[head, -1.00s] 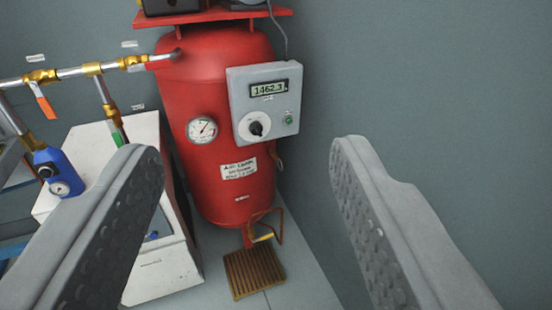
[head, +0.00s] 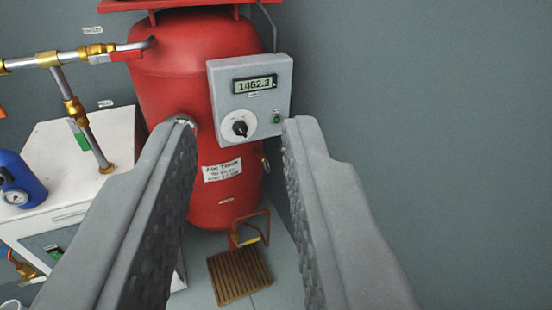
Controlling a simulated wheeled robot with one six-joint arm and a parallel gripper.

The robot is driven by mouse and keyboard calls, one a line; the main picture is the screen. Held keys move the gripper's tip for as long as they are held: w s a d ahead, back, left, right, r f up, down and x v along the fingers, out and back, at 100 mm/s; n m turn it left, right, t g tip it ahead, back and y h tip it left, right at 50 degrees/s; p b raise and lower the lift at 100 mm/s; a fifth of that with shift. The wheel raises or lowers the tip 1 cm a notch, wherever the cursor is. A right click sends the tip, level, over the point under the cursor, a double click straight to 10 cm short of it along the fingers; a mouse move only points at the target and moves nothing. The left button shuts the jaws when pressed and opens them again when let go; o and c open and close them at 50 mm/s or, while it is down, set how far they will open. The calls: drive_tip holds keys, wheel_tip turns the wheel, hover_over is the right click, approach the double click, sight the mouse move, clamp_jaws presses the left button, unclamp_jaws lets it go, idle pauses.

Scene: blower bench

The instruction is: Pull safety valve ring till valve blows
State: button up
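The red air tank (head: 165,90) stands ahead, left of centre. A small brass fitting with a thin ring (head: 263,161) sticks out from its right side, below the grey control box; it looks like the safety valve, but is too small to see in detail. My gripper (head: 241,122) is open and empty. Its fingers frame the control box and the right part of the tank, with the brass fitting between them in the picture. The fingers appear well short of the tank. The left finger hides most of the tank's pressure gauge.
The control box (head: 282,80) reads 1462.3 and has a black knob. A bent copper pipe and yellow handle (head: 250,240) sit at the tank's foot above a wooden grate (head: 240,290). Pipes and a white cabinet (head: 115,140) stand left. The right wall is bare.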

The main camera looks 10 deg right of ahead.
drive_tip(key=w+d+f+n, duration=0.1)
drive_tip(key=w+d+f, duration=0.1)
drive_tip(key=w+f, duration=0.9)
drive_tip(key=w+d+f+n, duration=0.1)
drive_tip(key=w+d+f, duration=0.2)
drive_tip(key=w+f, duration=0.75)
drive_tip(key=w+d+f+y, duration=0.2)
drive_tip(key=w+f, duration=0.4)
drive_tip(key=f, duration=0.7)
drive_tip(key=w+d+f+y, duration=0.15)
drive_tip(key=w+f, duration=0.45)
drive_tip(key=f, duration=0.7)
drive_tip(key=shift+n+h, duration=0.25)
drive_tip(key=shift+n, duration=0.05)
drive_tip(key=w, duration=0.6)
drive_tip(key=w+a, duration=0.1)
drive_tip(key=w, duration=0.4)
drive_tip(key=w+a, duration=0.1)
drive_tip(key=w, duration=0.5)
drive_tip(key=shift+w+a, duration=0.25)
drive_tip(key=shift+w, duration=0.05)
clamp_jaws()
